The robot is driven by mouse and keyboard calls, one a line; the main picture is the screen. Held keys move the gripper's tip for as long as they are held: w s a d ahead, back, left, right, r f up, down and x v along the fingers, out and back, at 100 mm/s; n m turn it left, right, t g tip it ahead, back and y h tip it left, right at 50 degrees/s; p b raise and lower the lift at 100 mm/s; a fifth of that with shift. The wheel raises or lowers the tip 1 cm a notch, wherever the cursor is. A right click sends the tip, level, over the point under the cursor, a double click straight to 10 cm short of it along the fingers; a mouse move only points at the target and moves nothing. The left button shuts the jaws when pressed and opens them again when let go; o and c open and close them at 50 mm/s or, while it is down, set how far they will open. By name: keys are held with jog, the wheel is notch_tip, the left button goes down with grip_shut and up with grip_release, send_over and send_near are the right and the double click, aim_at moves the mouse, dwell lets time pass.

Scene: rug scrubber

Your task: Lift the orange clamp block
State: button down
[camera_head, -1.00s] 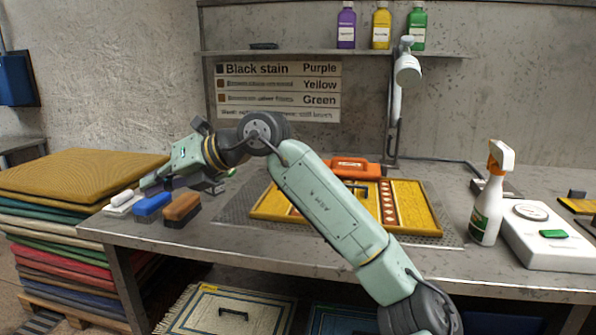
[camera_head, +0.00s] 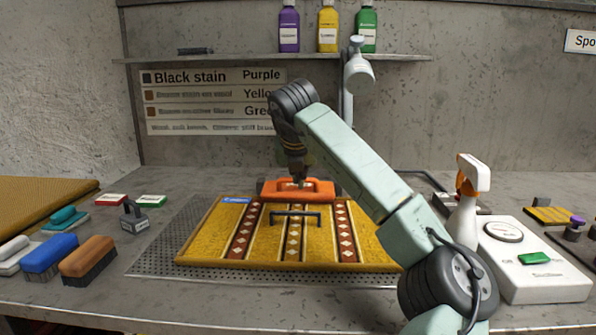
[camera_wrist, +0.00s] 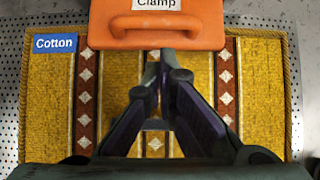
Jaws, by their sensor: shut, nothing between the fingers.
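The orange clamp block (camera_head: 318,190) lies across the far edge of the yellow patterned rug (camera_head: 222,225). In the wrist view the block (camera_wrist: 207,22) fills the top, with a raised orange handle and a white "Clamp" label. My gripper (camera_head: 297,180) points down at the block in the head view. In the wrist view my gripper (camera_wrist: 160,62) is shut with nothing between its fingers. Its tips appear at the near edge of the block, below the handle in the picture. I cannot tell whether they touch it.
A dark handle (camera_head: 295,214) stands on the rug. Brushes, including a blue one (camera_head: 50,256) and a brown one (camera_head: 88,261), sit at the left. A spray bottle (camera_head: 466,205) and a white device (camera_head: 535,265) stand at the right. A shower-like head (camera_head: 359,73) hangs behind.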

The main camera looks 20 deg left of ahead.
aim_at(300, 194)
jog(key=p+x, duration=0.1)
jog(key=x, duration=0.5)
jog(key=shift+w+a+f, duration=0.1)
jog(key=shift+f, duration=0.05)
jog(key=shift+r, duration=0.25)
jog(key=shift+w+r+g+p, duration=0.15)
jog(key=shift+g+p, duration=0.15)
jog(key=shift+p, duration=0.3)
jog(key=shift+r, duration=0.1)
